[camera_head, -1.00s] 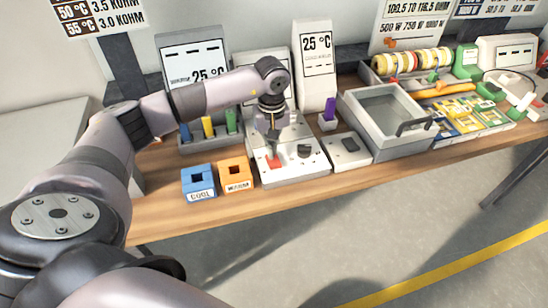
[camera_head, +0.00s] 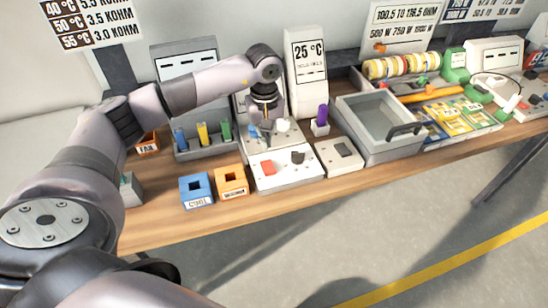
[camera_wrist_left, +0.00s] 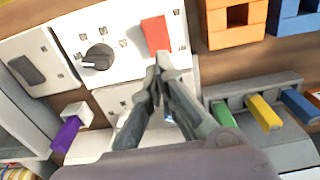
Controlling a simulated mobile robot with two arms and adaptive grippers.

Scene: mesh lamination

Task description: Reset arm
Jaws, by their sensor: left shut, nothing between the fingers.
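My left arm reaches in from the left in the head view. Its gripper (camera_head: 266,138) hangs over the back part of the white control panel (camera_head: 290,180). In the left wrist view the gripper (camera_wrist_left: 158,75) is shut and empty, its fingertips together near the red switch (camera_wrist_left: 156,33). In the head view the red switch (camera_head: 267,167) is in front of the gripper and apart from it. A black knob (camera_head: 298,157) sits to its right, and also shows in the left wrist view (camera_wrist_left: 97,57). My right gripper is not in view.
Blue (camera_head: 196,190) and orange (camera_head: 232,181) blocks stand left of the panel. A holder (camera_head: 205,150) with blue, yellow and green sticks is behind them. A purple piece (camera_head: 322,116) and grey tray (camera_head: 372,145) stand right. The wooden table front (camera_head: 190,222) is clear.

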